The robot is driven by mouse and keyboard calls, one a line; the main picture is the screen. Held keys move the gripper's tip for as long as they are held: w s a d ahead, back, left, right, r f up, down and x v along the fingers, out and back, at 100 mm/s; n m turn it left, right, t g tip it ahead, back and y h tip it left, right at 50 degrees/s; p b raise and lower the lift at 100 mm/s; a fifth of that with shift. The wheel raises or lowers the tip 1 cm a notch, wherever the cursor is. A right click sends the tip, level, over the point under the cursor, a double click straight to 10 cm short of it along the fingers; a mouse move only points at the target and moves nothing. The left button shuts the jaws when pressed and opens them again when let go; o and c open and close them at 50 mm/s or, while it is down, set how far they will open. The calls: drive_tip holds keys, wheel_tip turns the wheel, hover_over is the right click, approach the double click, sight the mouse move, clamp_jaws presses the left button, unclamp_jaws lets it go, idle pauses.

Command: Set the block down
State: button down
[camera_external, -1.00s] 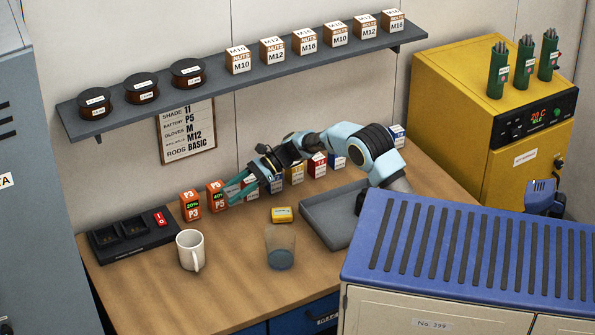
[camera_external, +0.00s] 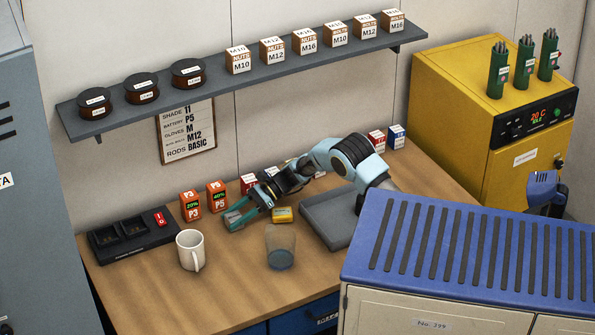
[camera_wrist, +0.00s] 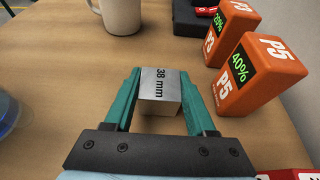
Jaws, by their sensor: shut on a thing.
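The block (camera_wrist: 160,84) is a small silver-grey metal piece marked "38 mm". My gripper (camera_wrist: 157,92) is shut on it, with a teal finger on each side. In the external view my gripper (camera_external: 236,217) is low over the wooden workbench (camera_external: 155,295), between the orange batteries and the clear cup. The block is too small there to make out clearly between the fingers. The wrist view shows bare wood around the block. I cannot tell whether its underside touches the bench.
Orange P5 (camera_external: 216,196) and P3 (camera_external: 190,206) batteries stand close behind. A white mug (camera_external: 190,251) is at front left, a clear cup (camera_external: 280,248) at front right. A yellow box (camera_external: 282,214) and grey tray (camera_external: 318,222) lie right. A black charger (camera_external: 134,238) sits far left.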

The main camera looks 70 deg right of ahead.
drive_tip(key=shift+f, duration=0.15)
drive_tip(key=shift+c, duration=1.1)
unclamp_jaws()
drive_tip(key=shift+d+r, duration=0.1)
drive_tip(key=shift+r, duration=0.1)
drive_tip(key=b+v, duration=0.3)
drive_tip(key=v, duration=0.8)
drive_tip(key=shift+s+d+r, duration=0.2)
drive_tip(key=shift+s+d, duration=0.05)
drive_tip(key=shift+s, duration=0.05)
